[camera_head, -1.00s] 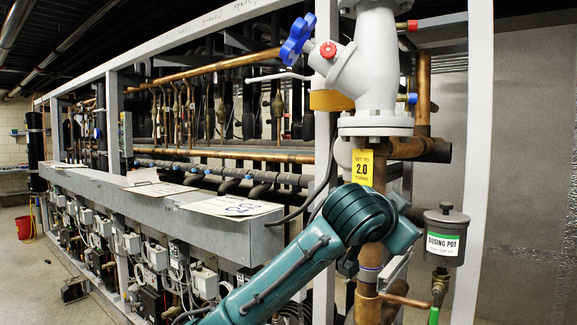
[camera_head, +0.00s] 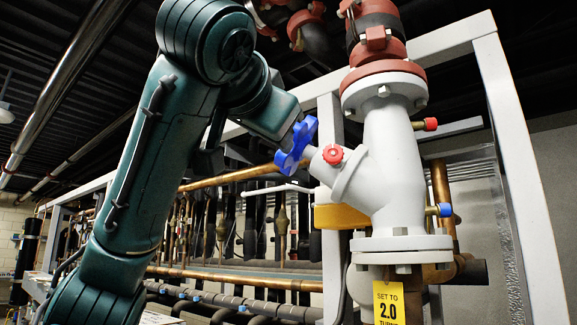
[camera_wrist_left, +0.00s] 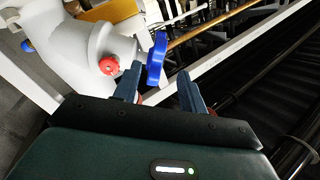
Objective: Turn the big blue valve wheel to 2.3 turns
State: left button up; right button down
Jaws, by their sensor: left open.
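The big blue valve wheel (camera_head: 296,144) sits on the angled stem of a large white valve body (camera_head: 394,165). A small red knob (camera_head: 333,154) is on the valve beside the wheel. A yellow tag (camera_head: 388,301) below reads "SET TO 2.0". My left arm rises from the left, with its hand up against the wheel in the head view. In the left wrist view my left gripper (camera_wrist_left: 160,68) is open, and the blue wheel (camera_wrist_left: 157,58) shows edge-on between and just beyond its fingertips. I cannot tell whether they touch. My right gripper is not in view.
A white frame post (camera_head: 508,170) stands right of the valve. Red-brown pipe fittings (camera_head: 380,50) are above it. Copper pipes (camera_head: 235,175) and hanging pipework lie behind. A blue-capped port (camera_head: 444,210) and a red-capped port (camera_head: 430,124) stick out to the right.

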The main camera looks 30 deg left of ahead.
aim_at(281, 153)
pick_arm(q)
jog(key=p+x, duration=0.9)
jog(key=x, duration=0.2)
jog(key=shift+w+a, duration=0.1)
jog(key=shift+w, duration=0.15)
jog(key=shift+w+a, duration=0.15)
jog(key=shift+w, duration=0.45)
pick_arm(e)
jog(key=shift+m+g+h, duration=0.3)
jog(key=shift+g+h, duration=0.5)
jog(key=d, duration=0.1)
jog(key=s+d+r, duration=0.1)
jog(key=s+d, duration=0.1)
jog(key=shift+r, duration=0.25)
pick_arm(q)
jog(key=shift+c, duration=0.3)
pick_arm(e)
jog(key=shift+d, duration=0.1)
pick_arm(q)
grip_shut()
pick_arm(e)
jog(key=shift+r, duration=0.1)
